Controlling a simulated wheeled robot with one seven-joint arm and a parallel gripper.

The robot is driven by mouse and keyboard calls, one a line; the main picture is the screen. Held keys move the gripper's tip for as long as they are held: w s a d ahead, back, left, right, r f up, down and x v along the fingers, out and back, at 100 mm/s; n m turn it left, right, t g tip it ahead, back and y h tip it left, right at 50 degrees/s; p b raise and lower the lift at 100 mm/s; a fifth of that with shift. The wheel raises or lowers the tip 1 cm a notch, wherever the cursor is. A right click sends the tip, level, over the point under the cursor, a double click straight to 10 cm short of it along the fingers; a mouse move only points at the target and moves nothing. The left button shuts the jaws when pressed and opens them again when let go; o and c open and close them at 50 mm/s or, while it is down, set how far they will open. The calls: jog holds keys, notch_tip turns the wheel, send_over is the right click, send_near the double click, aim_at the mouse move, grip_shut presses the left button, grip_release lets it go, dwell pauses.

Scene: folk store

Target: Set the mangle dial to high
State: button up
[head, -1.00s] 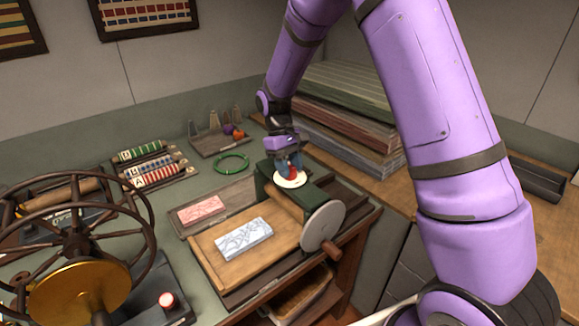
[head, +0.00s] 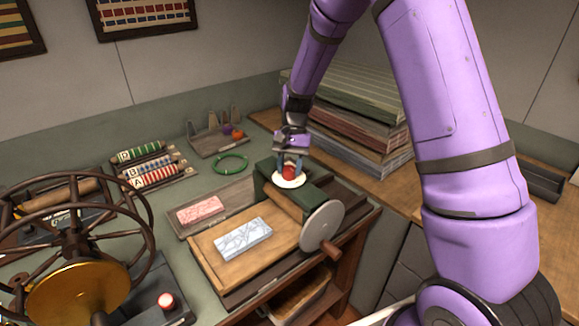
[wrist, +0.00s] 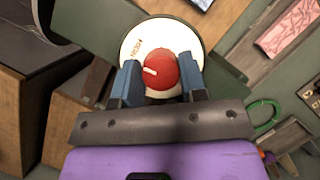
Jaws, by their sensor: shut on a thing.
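The mangle (head: 318,196) has a dark green housing with a round white dial plate (head: 276,181) on top. The red dial knob (head: 289,173) sits in the middle of the plate; it also shows in the wrist view (wrist: 158,72). My gripper (head: 291,165) points down from above, its blue fingers on either side of the knob and shut on it. In the wrist view, a short white pointer mark on the knob points left. One small dark label (wrist: 137,48) lies up and left of the knob, too small to read surely. The lower plate is hidden by my gripper.
A wooden bed with a pale printed block (head: 243,240) lies before the mangle roller. A crank disc (head: 322,225) sticks out at its right. Stacked boards (head: 355,115) stand close behind my arm. A green ring (head: 231,163) lies behind the mangle.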

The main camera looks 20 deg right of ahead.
jog(key=shift+m+y, duration=0.3)
jog(key=shift+m, duration=0.5)
jog(key=shift+t, duration=0.3)
jog(key=o, duration=0.9)
jog(key=shift+r, duration=0.1)
jog(key=v, duration=1)
jog(key=shift+r, duration=0.3)
jog(key=shift+d, duration=0.1)
